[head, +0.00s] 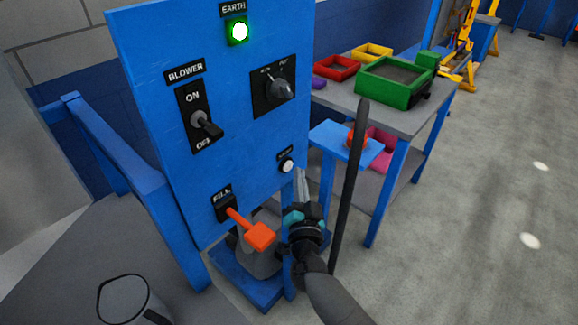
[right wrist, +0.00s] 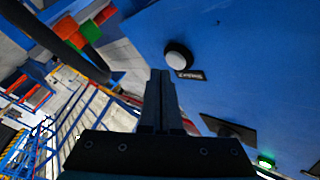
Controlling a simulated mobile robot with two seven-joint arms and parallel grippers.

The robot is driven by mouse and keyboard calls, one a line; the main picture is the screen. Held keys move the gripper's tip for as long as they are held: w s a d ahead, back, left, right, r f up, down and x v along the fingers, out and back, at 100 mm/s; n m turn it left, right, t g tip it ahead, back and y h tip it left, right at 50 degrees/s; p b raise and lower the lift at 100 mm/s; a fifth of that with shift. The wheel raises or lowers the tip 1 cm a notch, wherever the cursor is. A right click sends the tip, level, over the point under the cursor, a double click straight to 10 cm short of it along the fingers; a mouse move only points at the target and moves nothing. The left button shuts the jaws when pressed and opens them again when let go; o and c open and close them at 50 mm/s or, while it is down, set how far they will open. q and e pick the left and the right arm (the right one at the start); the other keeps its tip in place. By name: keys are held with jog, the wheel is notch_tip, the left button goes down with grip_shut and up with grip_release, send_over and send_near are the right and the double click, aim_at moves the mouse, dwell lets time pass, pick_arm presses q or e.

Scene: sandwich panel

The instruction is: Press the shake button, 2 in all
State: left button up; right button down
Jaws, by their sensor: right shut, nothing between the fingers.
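The shake button is a small white round button (head: 287,165) low on the right side of the blue panel (head: 150,60), under a small black label too small to read for certain. It also shows in the right wrist view (right wrist: 178,56), just beyond my fingertips. My right gripper (head: 300,175) is shut and empty, its fingers pointing up beside the button, to its right in the head view. The right wrist view shows the closed fingers (right wrist: 160,78) just short of the button in the picture; I cannot tell whether they touch it. My left gripper is not in view.
The panel carries a blower switch (head: 206,124), a dark rotary knob (head: 280,89), a lit green earth lamp (head: 239,31) and an orange fill lever (head: 258,236). A dark upright pole (head: 350,180) stands right of my gripper. A table (head: 405,120) with coloured trays is behind.

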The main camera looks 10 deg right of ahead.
jog(key=shift+w+a, duration=0.1)
jog(key=shift+w, duration=0.05)
dwell(0.7)
jog(key=shift+w+a, duration=0.15)
jog(key=shift+w, duration=0.05)
jog(key=shift+w+a, duration=0.25)
jog(key=shift+w, duration=0.1)
dwell(0.9)
jog(key=shift+s, duration=0.1)
jog(key=shift+s+d+p, duration=0.3)
jog(key=shift+s+d, duration=0.2)
jog(key=shift+s, duration=0.1)
jog(key=s+d+p, duration=0.1)
jog(key=s, duration=0.1)
jog(key=s+d+p, duration=0.1)
jog(key=s+d, duration=0.1)
dwell(0.5)
